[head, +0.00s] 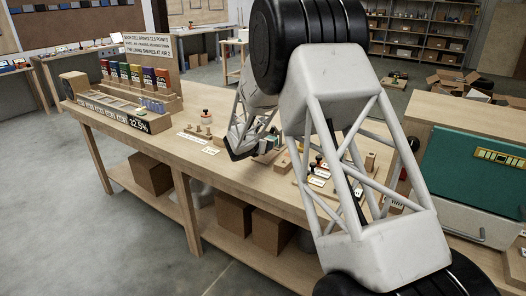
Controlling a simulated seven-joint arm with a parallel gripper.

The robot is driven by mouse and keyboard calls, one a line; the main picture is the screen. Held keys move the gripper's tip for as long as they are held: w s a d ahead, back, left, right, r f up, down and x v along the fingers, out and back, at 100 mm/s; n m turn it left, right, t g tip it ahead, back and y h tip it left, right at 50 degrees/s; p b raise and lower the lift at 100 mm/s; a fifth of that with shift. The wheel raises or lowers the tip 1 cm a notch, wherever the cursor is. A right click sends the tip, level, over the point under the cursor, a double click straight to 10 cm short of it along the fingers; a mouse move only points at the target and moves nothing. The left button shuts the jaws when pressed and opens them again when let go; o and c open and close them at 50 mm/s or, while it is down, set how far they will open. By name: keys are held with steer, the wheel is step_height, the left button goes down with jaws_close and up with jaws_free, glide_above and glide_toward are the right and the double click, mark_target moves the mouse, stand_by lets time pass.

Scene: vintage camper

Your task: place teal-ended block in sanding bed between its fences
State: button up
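My gripper (252,152) is low over the middle of the wooden workbench (190,145), its dark fingers seen from the side and partly behind my own arm links. A small block with a greenish or teal part (272,139) shows right beside the fingers. I cannot tell whether it is held or stands behind them. Small wooden pieces (283,160) lie just right of the gripper. I cannot make out the sanding bed or its fences; my arm covers much of that part of the bench.
A rack of coloured containers (135,75) with a sign (147,47) stands at the bench's left end. A red-topped jar (206,116) and small pegs stand left of my gripper. A teal-fronted case (470,170) is at right. Cardboard boxes (272,230) sit on the lower shelf.

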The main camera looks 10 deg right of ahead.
steer(key=shift+w, duration=0.15)
steer(key=shift+w+f, duration=0.1)
steer(key=shift+w, duration=0.35)
steer(key=shift+s+f, duration=0.1)
steer(key=shift+f, duration=1.6)
steer(key=shift+f, duration=0.1)
steer(key=o, duration=0.9)
steer(key=shift+o, duration=0.2)
steer(key=v, duration=1.2)
